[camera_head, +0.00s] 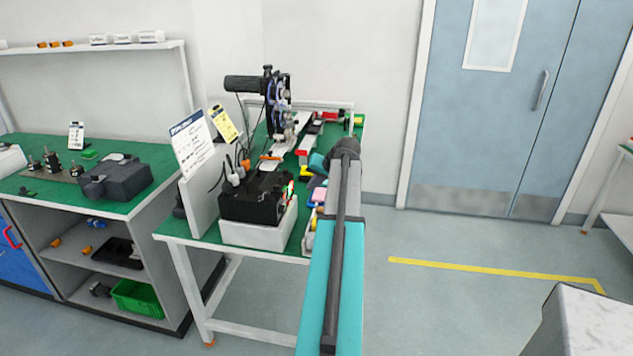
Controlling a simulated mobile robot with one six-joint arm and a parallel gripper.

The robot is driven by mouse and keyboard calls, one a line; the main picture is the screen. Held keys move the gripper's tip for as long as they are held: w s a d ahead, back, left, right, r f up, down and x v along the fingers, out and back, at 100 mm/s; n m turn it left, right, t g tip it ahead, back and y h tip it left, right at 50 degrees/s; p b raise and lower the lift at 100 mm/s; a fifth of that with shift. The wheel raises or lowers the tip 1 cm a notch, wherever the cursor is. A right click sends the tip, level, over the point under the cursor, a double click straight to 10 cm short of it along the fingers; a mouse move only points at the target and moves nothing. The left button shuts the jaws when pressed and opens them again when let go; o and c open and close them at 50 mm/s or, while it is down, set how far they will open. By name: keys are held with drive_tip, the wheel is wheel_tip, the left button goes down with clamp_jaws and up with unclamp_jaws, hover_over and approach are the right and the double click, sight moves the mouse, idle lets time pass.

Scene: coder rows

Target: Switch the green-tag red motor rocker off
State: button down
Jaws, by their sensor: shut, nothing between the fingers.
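A black coder unit (252,199) sits on a white block (258,229) at the near end of the green-topped table (212,232). A small patch of red and green (290,189) shows on the unit's right side. It is too small to tell whether this is the red motor rocker with its green tag, or which way a rocker is set. My arm reaches over the table's right side, with its dark joint close to the unit's right. My gripper's fingers cannot be made out; the arm hides that area.
A white board with a label sheet (192,144) and a yellow tag (223,125) stands left of the unit. Behind is a black-and-silver machine (277,97) on the same table. A bench with a grey housing (115,178) stands left.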

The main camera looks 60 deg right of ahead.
sight(292, 186)
drive_tip(key=shift+w+a+p, duration=0.25)
drive_tip(key=shift+w+p, duration=0.1)
drive_tip(key=shift+w, duration=0.75)
drive_tip(key=shift+w+a+p, duration=0.25)
drive_tip(key=shift+w+p, duration=0.05)
drive_tip(key=shift+w, duration=0.8)
drive_tip(key=shift+s+d, duration=0.1)
